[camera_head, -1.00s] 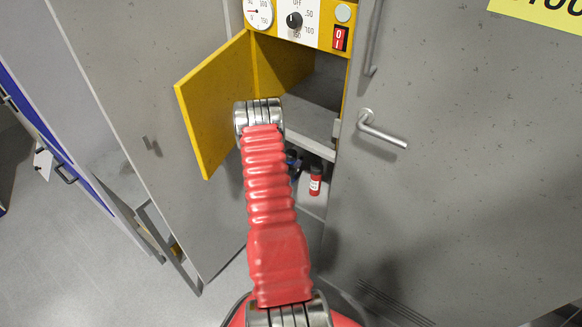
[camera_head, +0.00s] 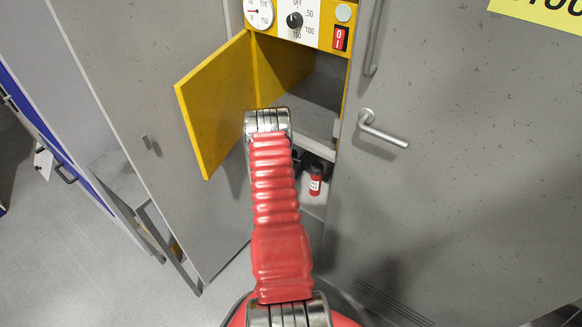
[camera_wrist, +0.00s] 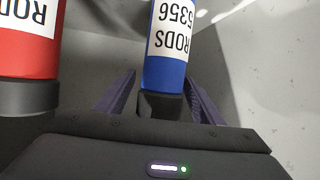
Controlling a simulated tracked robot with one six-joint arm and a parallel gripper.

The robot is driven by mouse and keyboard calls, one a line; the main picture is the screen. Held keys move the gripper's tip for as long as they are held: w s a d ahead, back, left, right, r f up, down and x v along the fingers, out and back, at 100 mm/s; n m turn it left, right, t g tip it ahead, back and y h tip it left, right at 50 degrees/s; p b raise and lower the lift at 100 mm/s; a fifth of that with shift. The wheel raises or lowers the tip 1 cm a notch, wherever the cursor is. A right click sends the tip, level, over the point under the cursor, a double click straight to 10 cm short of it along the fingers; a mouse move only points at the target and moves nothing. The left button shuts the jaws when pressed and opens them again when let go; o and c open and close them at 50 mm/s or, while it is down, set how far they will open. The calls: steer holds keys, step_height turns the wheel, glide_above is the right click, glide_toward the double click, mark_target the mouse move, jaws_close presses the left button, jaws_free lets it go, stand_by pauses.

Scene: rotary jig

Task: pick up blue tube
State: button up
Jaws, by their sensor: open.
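The blue tube (camera_wrist: 163,72) with a white "RODS" label and a black end shows in the wrist view. My gripper (camera_wrist: 160,95) is open in the wrist view, with one dark finger on each side of the blue tube's lower end. A gap shows between the tube and the fingers; whether either touches it I cannot tell. In the head view my red arm reaches to the shelf, and my arm hides the blue tube and the gripper's tips.
A red tube (camera_wrist: 28,45) stands left of the blue one, close to my left finger; it also shows on the shelf in the head view (camera_head: 315,182). An open yellow door (camera_head: 215,105) is left of the arm. A grey door with a handle (camera_head: 382,130) is at right.

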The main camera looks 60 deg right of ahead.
jaws_close()
stand_by(0.8)
